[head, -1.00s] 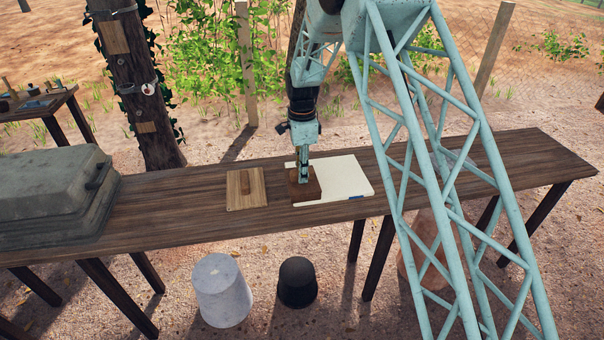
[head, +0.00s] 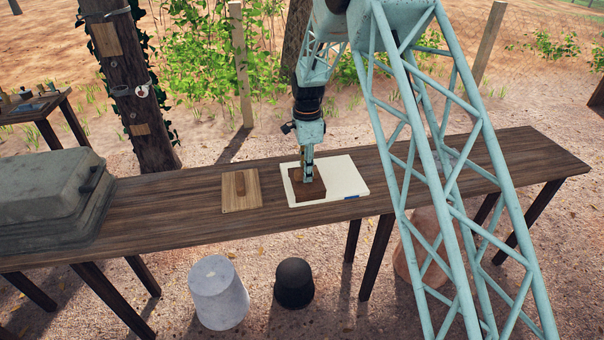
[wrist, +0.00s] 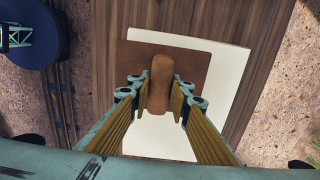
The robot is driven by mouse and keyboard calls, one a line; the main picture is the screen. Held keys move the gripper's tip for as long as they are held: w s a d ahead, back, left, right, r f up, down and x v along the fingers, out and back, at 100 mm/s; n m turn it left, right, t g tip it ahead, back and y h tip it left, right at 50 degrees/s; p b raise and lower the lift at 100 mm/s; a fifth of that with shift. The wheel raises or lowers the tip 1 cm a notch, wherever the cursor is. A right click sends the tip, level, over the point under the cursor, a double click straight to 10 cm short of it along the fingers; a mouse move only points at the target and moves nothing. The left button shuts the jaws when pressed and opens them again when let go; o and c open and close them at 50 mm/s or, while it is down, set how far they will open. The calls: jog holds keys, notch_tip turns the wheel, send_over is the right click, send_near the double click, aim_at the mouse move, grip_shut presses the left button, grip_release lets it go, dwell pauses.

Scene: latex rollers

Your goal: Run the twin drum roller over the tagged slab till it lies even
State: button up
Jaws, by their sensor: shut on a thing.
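A flat white slab (head: 350,177) lies on the long wooden table, with a small blue tag (head: 352,197) at its front edge. A brown square block (head: 310,190) with a rounded upright handle rests over the left part of the slab. No drums show on it, and its underside is hidden. In the wrist view the block (wrist: 137,68) covers part of the slab (wrist: 222,75). My gripper (head: 308,171) is above the block, its fingers shut on the handle (wrist: 162,66) from both sides.
A light wooden board (head: 230,200) with a darker raised piece lies left of the slab. A large grey lidded case (head: 55,195) fills the table's left end.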

jog(key=shift+d+f, duration=0.1)
jog(key=shift+d, duration=0.25)
jog(key=shift+d, duration=0.15)
jog(key=shift+w+d, duration=0.25)
jog(key=shift+d, duration=0.65)
jog(key=shift+w+d, duration=0.25)
jog(key=shift+d, duration=0.65)
jog(key=shift+r, duration=0.2)
jog(key=shift+w+d, duration=0.1)
jog(key=shift+d, duration=0.05)
jog(key=shift+w+d+f, duration=0.1)
jog(key=shift+w+d, duration=0.1)
jog(key=shift+d, duration=0.7)
jog(key=shift+w+d, duration=0.2)
jog(key=shift+d, duration=0.65)
jog(key=shift+d, duration=0.2)
jog(key=shift+w+d+f, duration=0.1)
jog(key=shift+w+d, duration=0.15)
jog(key=shift+d, duration=0.65)
jog(key=shift+w+d, duration=0.2)
jog(key=shift+d, duration=0.65)
jog(key=shift+d, duration=0.1)
